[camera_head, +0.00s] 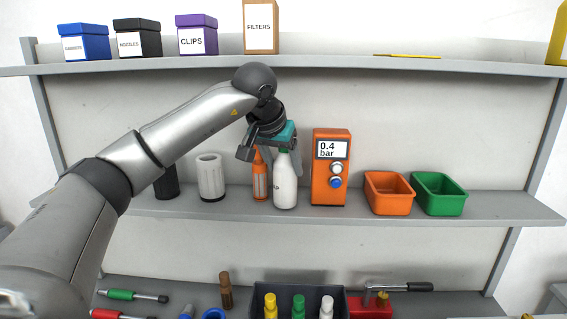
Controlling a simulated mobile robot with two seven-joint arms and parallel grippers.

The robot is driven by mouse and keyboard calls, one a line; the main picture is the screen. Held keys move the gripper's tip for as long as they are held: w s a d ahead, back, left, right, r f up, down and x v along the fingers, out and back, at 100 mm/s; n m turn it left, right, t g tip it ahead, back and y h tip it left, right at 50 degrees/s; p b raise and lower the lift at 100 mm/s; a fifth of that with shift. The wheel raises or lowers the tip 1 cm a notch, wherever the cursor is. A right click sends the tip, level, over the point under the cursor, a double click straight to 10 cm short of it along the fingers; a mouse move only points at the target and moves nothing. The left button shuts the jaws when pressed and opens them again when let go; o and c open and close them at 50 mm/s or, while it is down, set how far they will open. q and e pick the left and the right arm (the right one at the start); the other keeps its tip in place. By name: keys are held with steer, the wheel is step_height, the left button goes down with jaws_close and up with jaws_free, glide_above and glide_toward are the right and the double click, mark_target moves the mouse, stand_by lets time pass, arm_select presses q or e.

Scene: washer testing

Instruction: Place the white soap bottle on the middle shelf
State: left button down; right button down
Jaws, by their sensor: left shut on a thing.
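The white soap bottle (285,187) stands upright at the middle shelf (330,213), its base at the shelf's front part. I cannot tell whether its base touches the shelf. My left gripper (284,158) comes from above and is shut on the bottle's upper part, hiding its top. The bottle is between an orange bottle (260,184) on its left and an orange pressure unit (331,170) reading 0.4 bar on its right. My right gripper is not in view.
A white cylinder (211,177) and a black cylinder (166,184) stand left on the middle shelf. An orange bin (389,194) and a green bin (438,195) stand right. Labelled boxes line the top shelf (350,61). Tools and a dark crate (338,293) lie below.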

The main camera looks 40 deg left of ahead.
arm_select(q)
steer(key=shift+s, duration=0.1)
steer(key=shift+f, duration=0.1)
steer(key=shift+f, duration=0.1)
steer(key=shift+c, duration=1.8)
jaws_free()
steer(key=shift+s+r, duration=0.1)
steer(key=shift+r, duration=0.25)
steer(key=v, duration=1.1)
steer(key=shift+r, duration=0.25)
